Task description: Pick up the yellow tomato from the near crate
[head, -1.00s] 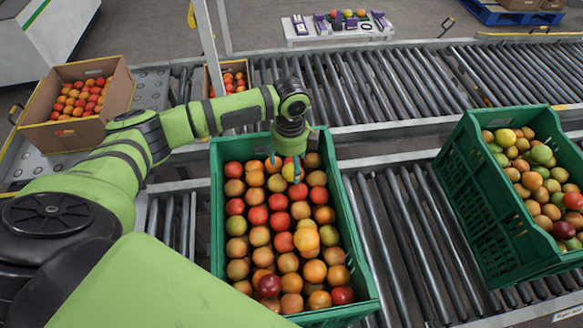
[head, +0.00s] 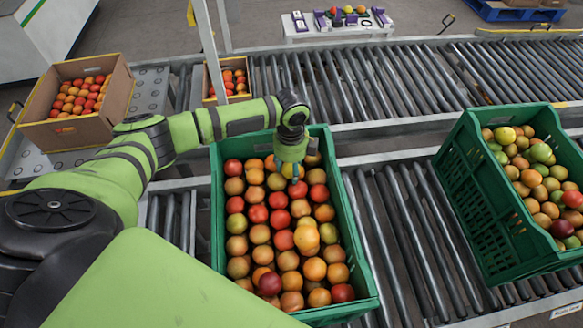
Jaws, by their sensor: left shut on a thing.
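The near green crate (head: 218,185) is full of red and orange tomatoes. My left gripper (head: 294,178) reaches down into its far half from above. It is shut on the yellow tomato (head: 287,170), which is mostly hidden by the hand, with only a small patch showing. The tomato is still among its neighbours, and I cannot tell whether it is clear of them. My right gripper is not in view.
A second green crate (head: 475,215) of mixed tomatoes stands at the right. A cardboard box (head: 75,133) of tomatoes is at the left, and a smaller one (head: 207,88) stands behind the arm. Roller conveyors (head: 400,225) run around the crates. An upright post (head: 210,50) rises behind my arm.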

